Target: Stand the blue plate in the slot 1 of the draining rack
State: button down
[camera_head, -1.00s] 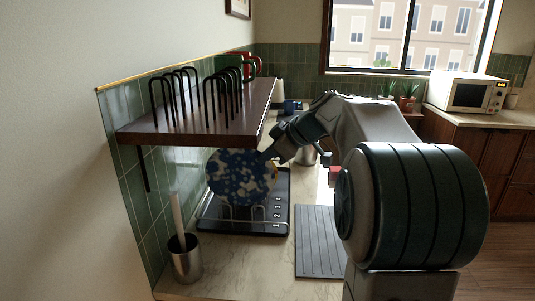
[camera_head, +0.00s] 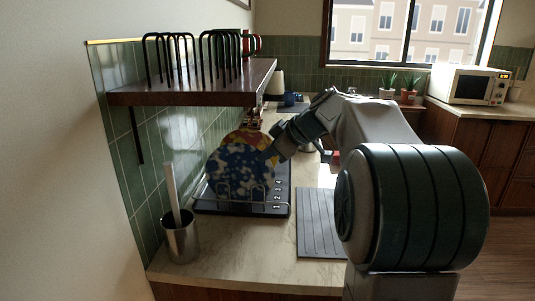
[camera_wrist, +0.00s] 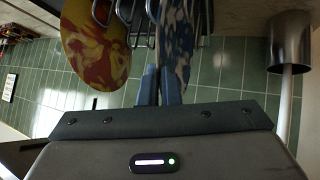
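The blue plate (camera_head: 232,167), speckled white, stands upright at the front of the draining rack (camera_head: 262,208). My gripper (camera_head: 270,155) holds its right edge; in the wrist view the plate (camera_wrist: 177,35) is between my fingers (camera_wrist: 160,86). The rack is wire on a black tray marked 1 to 4, with 1 nearest the camera. The plate's lower edge is behind the front wires. I cannot tell whether it sits in slot 1 or touches the tray. A yellow-and-red plate (camera_head: 247,136) stands behind it, also seen in the wrist view (camera_wrist: 95,45).
A wooden shelf (camera_head: 190,97) with black wire dividers hangs above the rack. A metal holder (camera_head: 180,238) with a brush handle stands at front left. A grey ridged mat (camera_head: 320,225) lies to the right. Tiled wall is at the left.

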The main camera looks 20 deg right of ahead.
jog(key=shift+f+b, duration=0.25)
jog(key=shift+b, duration=0.15)
jog(key=c, duration=1.6)
grip_release()
jog(key=shift+o, duration=0.2)
jog(key=v, duration=1.4)
jog(key=shift+w+a, duration=0.1)
jog(key=shift+w, duration=0.05)
jog(key=s+a+f+m+g+h+p, duration=0.2)
jog(key=s+a+f+m+p, duration=0.3)
jog(key=s+f, duration=0.3)
jog(key=s+a+f+m+g+h+p, duration=0.3)
jog(key=s+a+f+m+h+p, duration=0.1)
jog(key=s, duration=0.9)
jog(key=a+f+m+p, duration=0.1)
jog(key=a+f+m, duration=0.1)
jog(key=a+f, duration=0.1)
jog(key=shift+a+f+p, duration=0.3)
jog(key=shift+a+f, duration=0.05)
jog(key=shift+f, duration=0.5)
